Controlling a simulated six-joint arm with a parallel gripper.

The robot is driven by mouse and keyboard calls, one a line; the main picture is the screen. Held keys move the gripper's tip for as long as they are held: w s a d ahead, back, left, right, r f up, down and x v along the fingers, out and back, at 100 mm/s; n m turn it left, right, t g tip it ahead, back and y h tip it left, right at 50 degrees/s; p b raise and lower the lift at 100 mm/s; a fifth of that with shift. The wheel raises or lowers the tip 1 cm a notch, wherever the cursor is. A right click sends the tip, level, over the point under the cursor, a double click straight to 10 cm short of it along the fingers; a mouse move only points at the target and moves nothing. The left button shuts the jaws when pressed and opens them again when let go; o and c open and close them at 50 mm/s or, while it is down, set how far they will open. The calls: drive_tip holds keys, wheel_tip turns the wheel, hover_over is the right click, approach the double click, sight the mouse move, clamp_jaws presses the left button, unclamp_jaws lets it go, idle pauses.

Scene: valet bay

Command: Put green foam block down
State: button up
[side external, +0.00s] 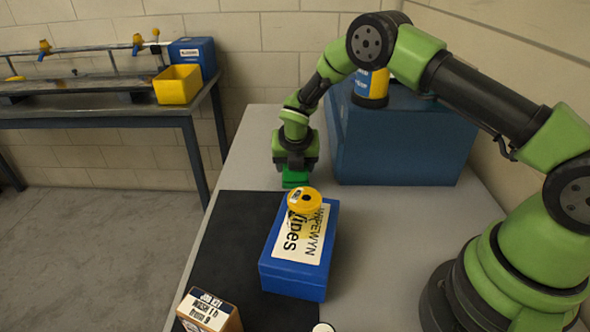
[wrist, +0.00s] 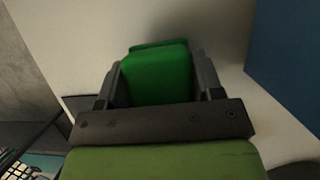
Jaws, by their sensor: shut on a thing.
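The green foam block (wrist: 157,76) is between the two fingers of my gripper (wrist: 158,85) in the wrist view. My gripper is shut on it. In the side external view the block (side external: 295,177) shows under my gripper (side external: 295,168), which points down over the grey table (side external: 250,150) beyond the blue wipes box. I cannot tell whether the block touches the table top.
A blue box labelled wipes (side external: 295,275), with a yellow round container (side external: 304,201) on it, stands partly on a black mat (side external: 225,265). A large blue box (side external: 400,145) stands close right of my gripper. A small labelled carton (side external: 208,312) is at the front. The table's left edge is near.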

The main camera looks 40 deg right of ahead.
wheel_tip(320, 180, up, 8)
drive_tip(key=shift+r, duration=0.15)
drive_tip(key=shift+s+a+r+m, duration=0.25)
drive_tip(key=shift+a+m, duration=0.15)
drive_tip(key=s+m, duration=0.1)
drive_tip(key=s+a+r+m+g+h, duration=0.1)
drive_tip(key=m, duration=0.1)
drive_tip(key=s+m, duration=0.1)
drive_tip(key=shift+s+a+r+m+g+h, duration=0.3)
drive_tip(key=shift+r+m+g, duration=0.1)
drive_tip(key=s+d+r+m+g+y, duration=0.1)
drive_tip(key=s+d+m+g, duration=0.15)
drive_tip(key=s+m, duration=0.5)
drive_tip(key=s+d+m+g+y, duration=0.1)
drive_tip(key=s+m+g, duration=0.2)
drive_tip(key=s+m, duration=0.45)
drive_tip(key=n+h, duration=0.1)
drive_tip(key=n, duration=0.1)
hover_over(410, 211)
drive_tip(key=w+a, duration=0.1)
wheel_tip(410, 211, down, 9)
drive_tip(key=shift+r, duration=0.2)
drive_tip(key=shift+f, duration=2.35)
